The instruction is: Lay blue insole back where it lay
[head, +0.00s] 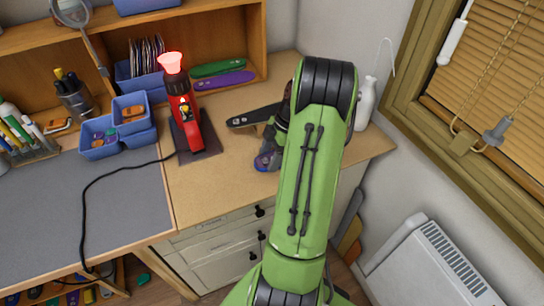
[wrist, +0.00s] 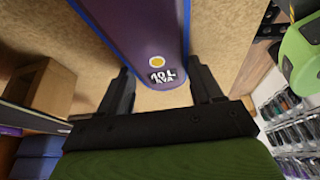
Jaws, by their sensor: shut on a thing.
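The blue insole (wrist: 142,35) is between the two fingers of my gripper (wrist: 162,82) in the wrist view. Its face looks purple with a blue edge, and it carries a yellow dot and a "10 L EVA" label. My gripper is shut on it near this labelled end; its far end runs out of the picture. In the head view my green arm hides most of my gripper, and a small blue-purple end (head: 265,161) shows beside it over the wooden worktop (head: 215,185). Whether the insole touches the worktop is unclear.
A black insole-shaped piece (head: 250,116) lies left of my arm. A red heat tool (head: 181,105) stands on a dark plate farther left. Green (head: 218,67) and purple (head: 226,82) insoles lie in the shelf. A white bottle (head: 366,103) stands right. The worktop's front left is clear.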

